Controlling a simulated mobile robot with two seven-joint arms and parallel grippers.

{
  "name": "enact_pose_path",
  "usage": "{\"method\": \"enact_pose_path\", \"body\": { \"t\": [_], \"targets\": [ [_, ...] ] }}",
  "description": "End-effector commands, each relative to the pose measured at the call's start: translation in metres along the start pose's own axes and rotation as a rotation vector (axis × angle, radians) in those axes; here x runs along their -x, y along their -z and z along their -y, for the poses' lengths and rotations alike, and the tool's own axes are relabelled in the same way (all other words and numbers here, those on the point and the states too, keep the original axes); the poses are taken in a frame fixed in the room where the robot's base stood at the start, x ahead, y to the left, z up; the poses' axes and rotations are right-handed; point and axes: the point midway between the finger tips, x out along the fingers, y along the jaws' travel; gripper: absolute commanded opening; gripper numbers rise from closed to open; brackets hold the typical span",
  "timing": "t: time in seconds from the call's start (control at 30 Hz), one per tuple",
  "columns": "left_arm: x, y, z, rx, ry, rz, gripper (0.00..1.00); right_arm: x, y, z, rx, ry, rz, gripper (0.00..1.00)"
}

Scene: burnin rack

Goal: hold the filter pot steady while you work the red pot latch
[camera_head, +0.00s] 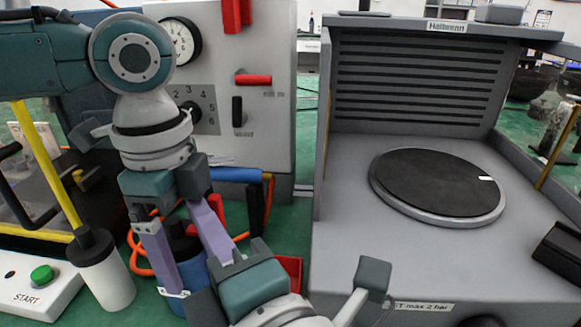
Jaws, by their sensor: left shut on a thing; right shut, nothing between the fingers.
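The filter pot (190,272) is a blue body with a dark top, standing low at the left centre, mostly hidden by my grippers. My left gripper (200,277) reaches down from the upper left, its purple fingers around the blue body, shut on it. A red part (217,208) shows just behind the fingers near the pot's top; it looks like the pot latch, but is partly hidden. My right gripper (222,256) comes up from the bottom centre, shut and empty, close to the pot and the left fingers. Whether it touches the latch I cannot tell.
A grey panel with a gauge (181,42) and a red lever (253,79) stands behind. A grey chamber with a round black plate (435,183) fills the right. A white cylinder with black top (107,285) and a green start button (41,274) stand left. An orange hose (136,262) loops behind.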

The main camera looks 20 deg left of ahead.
Motion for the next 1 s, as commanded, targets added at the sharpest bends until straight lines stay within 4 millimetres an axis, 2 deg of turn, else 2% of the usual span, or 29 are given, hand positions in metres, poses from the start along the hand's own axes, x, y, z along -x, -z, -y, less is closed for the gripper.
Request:
{"method": "enact_pose_path", "body": {
  "t": [0.47,0.7,1.0],
  "targets": [
    [0.000,-0.001,0.000,0.000,0.000,0.002,0.09,0.004,-0.007,0.001,-0.001,0.001,0.004,0.00],
    [0.000,-0.001,0.000,0.000,-0.001,0.003,0.09,0.010,-0.014,0.004,-0.098,-0.073,0.006,0.00],
    [0.000,-0.001,0.000,0.000,-0.001,0.003,0.09,0.017,-0.024,0.009,-0.098,-0.075,0.005,0.00]
  ]
}}
